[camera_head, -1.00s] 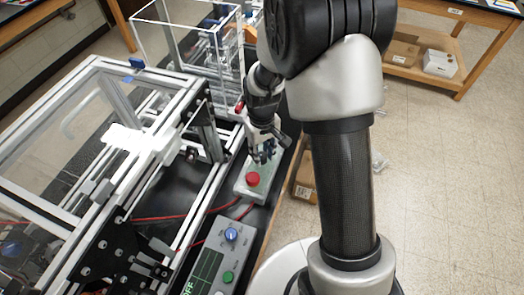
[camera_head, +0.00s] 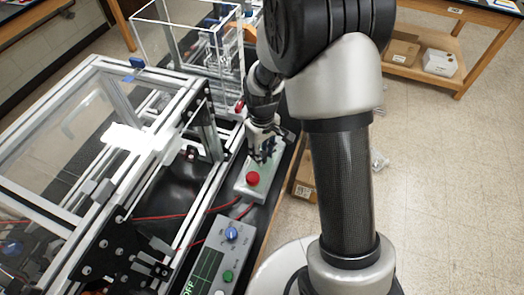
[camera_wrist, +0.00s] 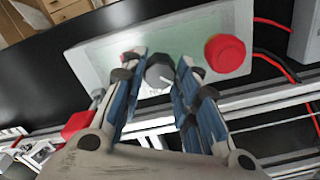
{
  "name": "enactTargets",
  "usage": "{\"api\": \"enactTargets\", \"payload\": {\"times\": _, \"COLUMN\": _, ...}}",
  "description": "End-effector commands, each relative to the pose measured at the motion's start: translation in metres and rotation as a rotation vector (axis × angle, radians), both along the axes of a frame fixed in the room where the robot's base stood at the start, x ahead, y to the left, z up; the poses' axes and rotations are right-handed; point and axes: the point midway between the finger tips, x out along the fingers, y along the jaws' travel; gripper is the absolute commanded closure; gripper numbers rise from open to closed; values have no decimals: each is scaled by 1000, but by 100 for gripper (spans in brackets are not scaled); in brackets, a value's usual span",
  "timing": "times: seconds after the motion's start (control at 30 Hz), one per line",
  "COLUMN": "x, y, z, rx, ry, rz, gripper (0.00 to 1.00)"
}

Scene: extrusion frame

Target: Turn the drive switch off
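The small grey-green control box (camera_head: 247,188) sits on the black bench edge. It carries a red mushroom button (camera_head: 253,178) and a round dark knob with a white pointer line, the likely drive switch (camera_wrist: 160,70). In the wrist view the pointer runs toward the lower right. My gripper (camera_head: 266,152) is over the far end of the box, pointing down. In the wrist view my gripper (camera_wrist: 160,62) has its two fingers apart, one on each side of the knob. Whether they touch it I cannot tell. In the head view my gripper hides the knob.
A grey panel (camera_head: 218,250) with a blue knob, a green button and a screen reading OFF stands nearer. Red cables (camera_head: 160,217) run beside the boxes. The aluminium extrusion frame (camera_head: 190,165) is close on the left.

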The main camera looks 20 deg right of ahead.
Motion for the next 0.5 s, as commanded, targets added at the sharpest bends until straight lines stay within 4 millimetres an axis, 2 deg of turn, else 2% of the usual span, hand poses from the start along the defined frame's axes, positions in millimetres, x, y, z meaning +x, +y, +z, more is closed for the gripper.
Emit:
{"api": "enactTargets", "payload": {"times": 0.23, "x": 0, "y": 0, "z": 0, "rx": 0, "ry": 0, "rz": -1, "gripper": 53}}
{"api": "enactTargets", "payload": {"times": 0.5, "x": 0, "y": 0, "z": 0, "rx": 0, "ry": 0, "rz": -1, "gripper": 53}}
